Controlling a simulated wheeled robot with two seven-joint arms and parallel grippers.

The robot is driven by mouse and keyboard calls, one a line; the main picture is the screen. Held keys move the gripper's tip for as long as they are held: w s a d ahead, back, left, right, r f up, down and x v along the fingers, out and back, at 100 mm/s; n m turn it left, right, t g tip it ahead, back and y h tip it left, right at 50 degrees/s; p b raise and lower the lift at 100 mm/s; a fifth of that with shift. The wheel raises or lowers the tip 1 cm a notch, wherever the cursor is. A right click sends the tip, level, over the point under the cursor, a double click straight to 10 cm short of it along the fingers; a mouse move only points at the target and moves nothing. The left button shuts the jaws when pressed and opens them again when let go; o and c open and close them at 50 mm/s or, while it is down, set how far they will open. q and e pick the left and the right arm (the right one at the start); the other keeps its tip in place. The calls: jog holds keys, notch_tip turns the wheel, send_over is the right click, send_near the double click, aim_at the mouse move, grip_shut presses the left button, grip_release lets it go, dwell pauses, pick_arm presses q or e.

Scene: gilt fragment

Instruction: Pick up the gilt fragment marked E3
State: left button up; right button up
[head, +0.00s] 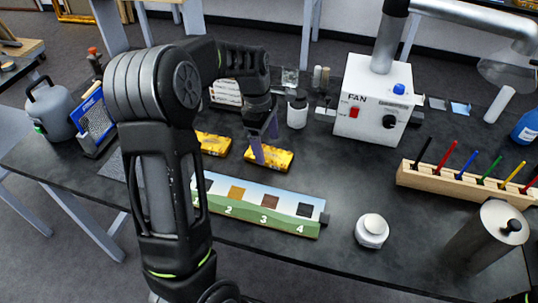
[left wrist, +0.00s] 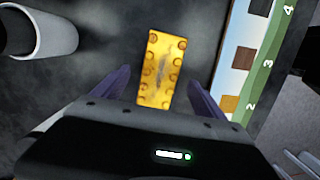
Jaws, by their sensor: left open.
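A gilt fragment (head: 280,161), a yellow-gold bar with raised bosses along its edges, lies on the dark bench. It also shows in the left wrist view (left wrist: 160,62), with a grey worn patch down its middle. A second gilt fragment (head: 213,144) lies to its left, partly behind my arm. No E3 mark can be read on either. My left gripper (head: 263,143) is open and pointing down over the right-hand fragment. In the left wrist view its purple fingers (left wrist: 158,88) stand on either side of the fragment's near end, apart from it. My right gripper is not in view.
A numbered strip (head: 262,215) with coloured squares lies in front of the fragments. A white bottle (head: 297,113) and the fan box (head: 365,115) stand behind. A pen rack (head: 460,184), a white jar (head: 372,231) and a metal canister (head: 487,238) are at right.

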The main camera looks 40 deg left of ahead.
aim_at(269, 154)
pick_arm(q)
jog(key=f, duration=0.3)
jog(key=shift+d+f, duration=0.1)
jog(key=shift+d, duration=0.1)
dwell(0.3)
jog(key=c, duration=1.6)
notch_tip(269, 154, up, 10)
jog(key=shift+b, duration=0.35)
